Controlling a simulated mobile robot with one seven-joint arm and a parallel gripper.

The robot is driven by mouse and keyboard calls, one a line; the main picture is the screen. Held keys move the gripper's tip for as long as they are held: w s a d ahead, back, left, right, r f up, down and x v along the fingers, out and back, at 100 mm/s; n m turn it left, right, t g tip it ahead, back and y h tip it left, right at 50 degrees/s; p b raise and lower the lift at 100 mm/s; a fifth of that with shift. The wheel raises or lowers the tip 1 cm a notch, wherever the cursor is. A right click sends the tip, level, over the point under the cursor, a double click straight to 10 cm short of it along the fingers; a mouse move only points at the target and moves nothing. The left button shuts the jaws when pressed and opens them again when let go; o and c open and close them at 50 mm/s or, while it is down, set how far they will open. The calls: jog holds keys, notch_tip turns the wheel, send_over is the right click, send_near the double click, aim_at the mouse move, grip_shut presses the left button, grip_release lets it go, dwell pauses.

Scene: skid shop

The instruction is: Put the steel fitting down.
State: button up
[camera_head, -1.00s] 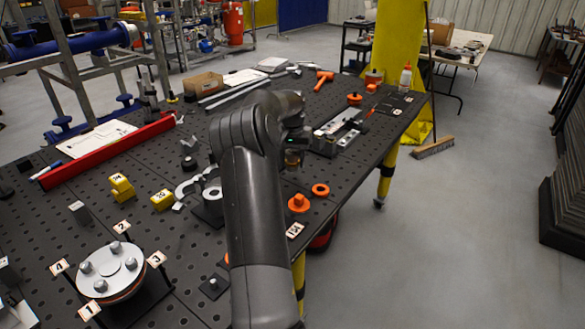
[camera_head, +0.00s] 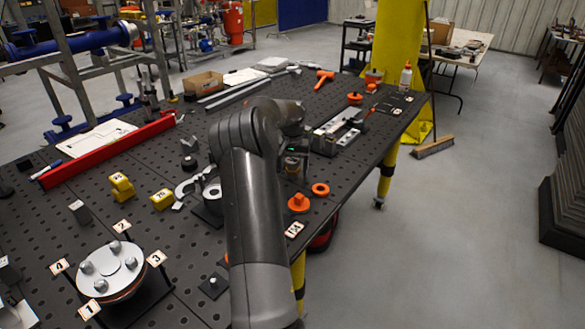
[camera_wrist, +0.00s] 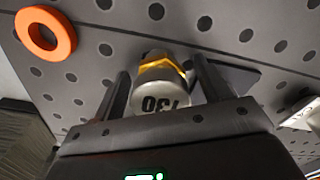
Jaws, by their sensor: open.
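The steel fitting (camera_wrist: 163,88) is a short silver cylinder with a brass-yellow band and dark figures on its near end. In the wrist view it sits between the two fingers of my gripper (camera_wrist: 161,70), over the perforated black tabletop (camera_wrist: 115,22). The jaws are open, one finger on each side of it. I cannot tell whether its far end touches the table. In the head view my gripper (camera_head: 294,163) is low by the table's right edge, partly behind my arm, and the fitting is not clearly visible.
An orange ring (camera_head: 320,189) and an orange knobbed part (camera_head: 298,202) lie just in front of my gripper. A grey vise-like fixture (camera_head: 338,131) stands behind it. A round silver flange (camera_head: 110,268) is at front left. The table's right edge is close.

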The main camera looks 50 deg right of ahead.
aim_at(292, 160)
jog(key=shift+r, duration=0.1)
notch_tip(292, 160, up, 12)
jog(key=shift+r, duration=0.1)
dwell(0.4)
jog(key=a+r+n+t, duration=0.15)
jog(key=a+r, duration=0.25)
jog(key=a, duration=0.7)
jog(key=w+a+r+n+t, duration=0.15)
jog(key=a+r, duration=0.25)
jog(key=a, duration=0.7)
jog(key=a+r+n, duration=0.2)
jog(key=a+r, duration=0.2)
jog(key=a, duration=0.7)
jog(key=s+a+f+n+t, duration=0.1)
jog(key=s+a+f+n, duration=0.2)
jog(key=s+a, duration=0.5)
jog(key=s+a+f+n+t, duration=0.1)
jog(key=s+a+f+n, duration=0.2)
jog(key=s+a, duration=0.6)
jog(key=a+n, duration=0.1)
jog(key=a, duration=0.6)
jog(key=shift+s+n+t, duration=0.25)
jog(key=shift+n+t, duration=0.05)
